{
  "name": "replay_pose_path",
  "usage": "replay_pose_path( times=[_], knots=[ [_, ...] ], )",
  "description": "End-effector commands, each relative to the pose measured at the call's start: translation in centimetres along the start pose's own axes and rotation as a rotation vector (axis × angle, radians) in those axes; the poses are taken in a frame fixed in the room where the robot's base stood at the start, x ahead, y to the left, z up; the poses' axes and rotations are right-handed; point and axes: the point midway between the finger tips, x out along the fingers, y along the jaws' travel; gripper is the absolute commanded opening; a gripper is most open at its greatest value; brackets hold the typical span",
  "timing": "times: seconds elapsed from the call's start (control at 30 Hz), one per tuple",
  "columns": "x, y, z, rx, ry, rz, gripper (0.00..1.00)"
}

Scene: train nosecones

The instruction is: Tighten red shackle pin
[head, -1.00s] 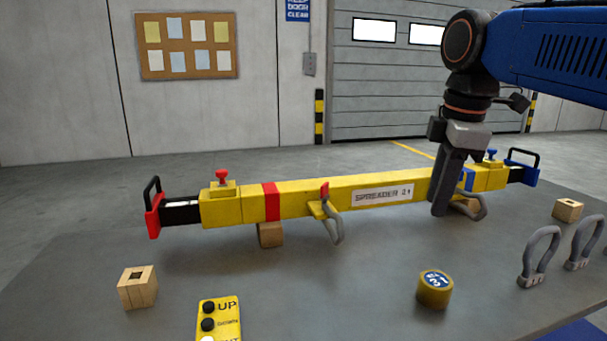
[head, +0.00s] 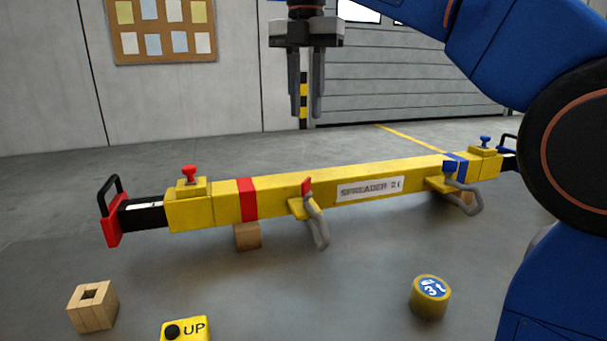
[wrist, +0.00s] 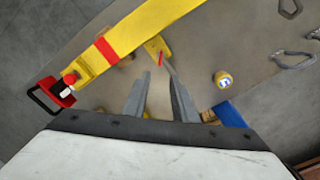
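The red shackle pin (head: 307,186) sits at the yellow lug near the middle of the yellow spreader beam (head: 350,187), with a grey shackle (head: 319,230) hanging from it. In the wrist view the red pin (wrist: 161,57) shows ahead of the fingertips, near the gap between them. My gripper (head: 306,112) points down, open and empty, high above the beam in the head view; it also shows in the wrist view (wrist: 158,82). A second grey shackle (head: 472,200) with a blue pin (head: 450,167) hangs at the beam's right part.
The beam rests on wooden blocks (head: 247,236). A red knob (head: 189,174) stands on its left part, a blue knob (head: 485,141) on its right. A wooden block with a hole (head: 92,306), a yellow button box (head: 186,329) and a round yellow weight (head: 430,296) lie in front.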

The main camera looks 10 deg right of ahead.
Motion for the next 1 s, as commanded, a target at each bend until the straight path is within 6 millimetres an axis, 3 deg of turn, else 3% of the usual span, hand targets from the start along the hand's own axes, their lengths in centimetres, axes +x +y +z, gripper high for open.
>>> replay_pose_path(
  times=[0.7,1.0],
  knots=[
    [12.5,-0.1,0.0,0.003,0.001,-0.002,0.25],
    [15.2,0.0,0.0,0.003,0.000,-0.001,0.25]
  ],
)
